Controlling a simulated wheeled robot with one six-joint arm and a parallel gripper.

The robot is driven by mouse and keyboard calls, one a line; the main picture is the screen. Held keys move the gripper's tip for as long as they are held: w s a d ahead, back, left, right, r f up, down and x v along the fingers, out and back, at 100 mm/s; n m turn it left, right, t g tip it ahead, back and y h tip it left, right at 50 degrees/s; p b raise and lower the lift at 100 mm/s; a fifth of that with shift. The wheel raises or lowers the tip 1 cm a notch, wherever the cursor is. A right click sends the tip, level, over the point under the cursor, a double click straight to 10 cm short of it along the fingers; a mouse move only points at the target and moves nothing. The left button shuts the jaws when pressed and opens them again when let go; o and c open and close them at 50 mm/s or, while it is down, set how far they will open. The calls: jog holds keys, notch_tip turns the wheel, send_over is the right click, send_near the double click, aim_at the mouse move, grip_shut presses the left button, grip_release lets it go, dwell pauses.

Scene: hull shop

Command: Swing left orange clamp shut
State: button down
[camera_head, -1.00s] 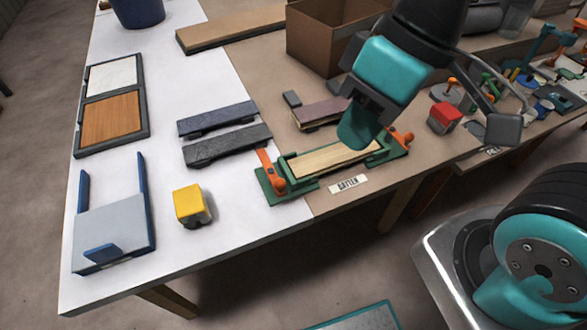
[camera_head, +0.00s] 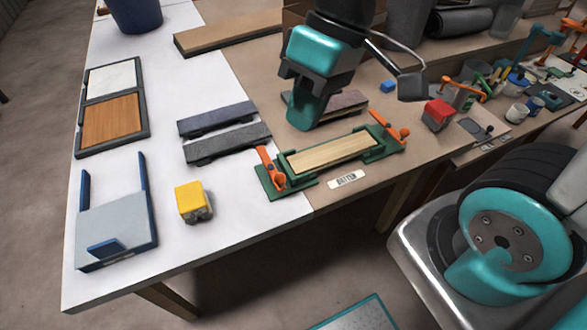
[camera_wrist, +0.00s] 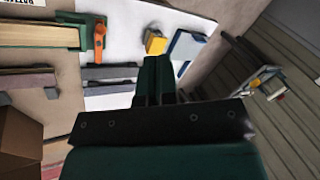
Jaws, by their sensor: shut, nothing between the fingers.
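The left orange clamp (camera_head: 270,168) stands on the left end of a green fixture (camera_head: 309,181), its lever raised and tilted back. It also shows in the wrist view (camera_wrist: 99,37). A pale wooden batten (camera_head: 335,151) lies in the fixture. The right orange clamp (camera_head: 390,128) is at the fixture's right end. My gripper (camera_head: 303,122) is shut and empty, above the bench behind the fixture, apart from both clamps. In the wrist view its fingers (camera_wrist: 155,75) are together, with nothing between them.
Two dark grey sanding blocks (camera_head: 228,143) lie left of the fixture. A yellow block (camera_head: 193,202) stands front left, near a blue-sided holder (camera_head: 113,228). A red block (camera_head: 437,115) is to the right. A label (camera_head: 346,179) lies before the fixture.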

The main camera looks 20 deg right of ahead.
jog(key=w+d+f+m+g+y+b, duration=0.1)
jog(key=w+d+f, duration=0.2)
jog(key=w+f, duration=0.2)
jog(key=w+d+f+m+g+y, duration=0.1)
jog(key=w+d+f, duration=0.25)
jog(key=w, duration=0.25)
jog(key=w+d+f+m+y, duration=0.1)
jog(key=w+d+f+y, duration=0.1)
jog(key=d+f, duration=0.3)
jog(key=w+d+f+m+y+b, duration=0.1)
jog(key=w+d+f, duration=0.1)
jog(key=d+f, duration=0.3)
notch_tip(320, 180, down, 5)
jog(key=shift+r+t+y, duration=0.1)
jog(key=shift+t+y, duration=0.3)
jog(key=shift+a, duration=0.15)
jog(key=p, duration=0.2)
send_near(283, 185)
jog(key=f, duration=0.1)
jog(key=a+f, duration=0.1)
jog(key=f, duration=0.1)
jog(key=shift+f, duration=0.1)
jog(key=shift+s+a+r+p, duration=0.15)
jog(key=shift+a+p, duration=0.1)
jog(key=shift+a, duration=0.3)
jog(key=shift+s+a+r+p, duration=0.1)
jog(key=shift+a+r+p, duration=0.1)
jog(key=shift+a, duration=0.35)
jog(key=shift+s+a, duration=0.1)
jog(key=shift+a, duration=0.5)
